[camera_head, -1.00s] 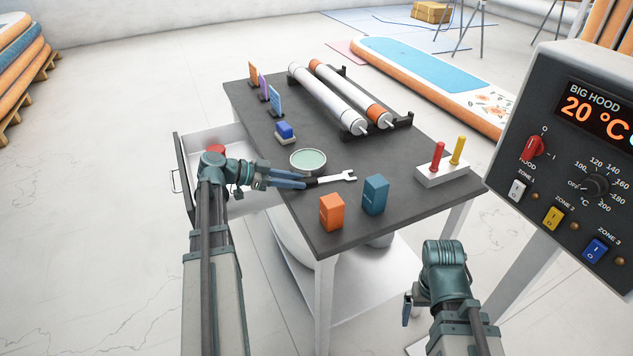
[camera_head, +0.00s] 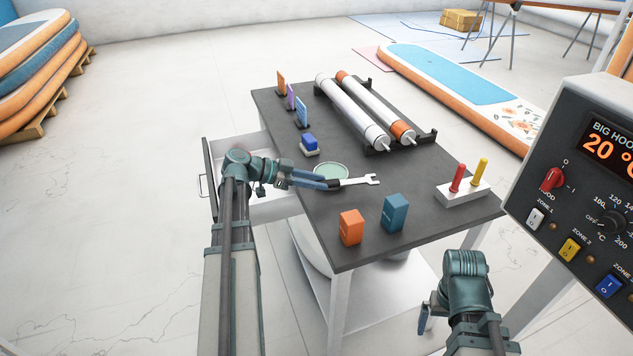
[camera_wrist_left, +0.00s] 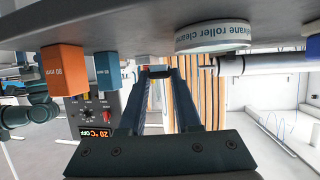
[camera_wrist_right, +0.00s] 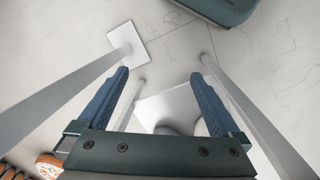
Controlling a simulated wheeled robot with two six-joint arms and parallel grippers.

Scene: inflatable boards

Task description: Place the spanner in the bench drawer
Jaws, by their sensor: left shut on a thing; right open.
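The spanner (camera_head: 360,181) has a pale metal open-ended head and shows in the head view, pointing right. My left gripper (camera_head: 332,184) is shut on its handle end, over the bench top beside the round tin. The spanner looks raised slightly above the bench. In the left wrist view my left fingertips (camera_wrist_left: 160,72) meet; the spanner is hard to make out there. The bench drawer (camera_head: 208,180) is pulled out at the bench's left side; my left arm hides much of its inside. My right gripper (camera_head: 428,314) is open and empty, low in front of the bench; it also shows in the right wrist view (camera_wrist_right: 158,90).
The dark bench top (camera_head: 330,240) holds a round tin (camera_head: 331,170), an orange box (camera_head: 351,226), a blue box (camera_head: 395,213), a blue-topped block (camera_head: 310,145), upright cards (camera_head: 301,112), rollers (camera_head: 352,110) and a handle stand (camera_head: 463,190). A control panel (camera_head: 580,190) stands right.

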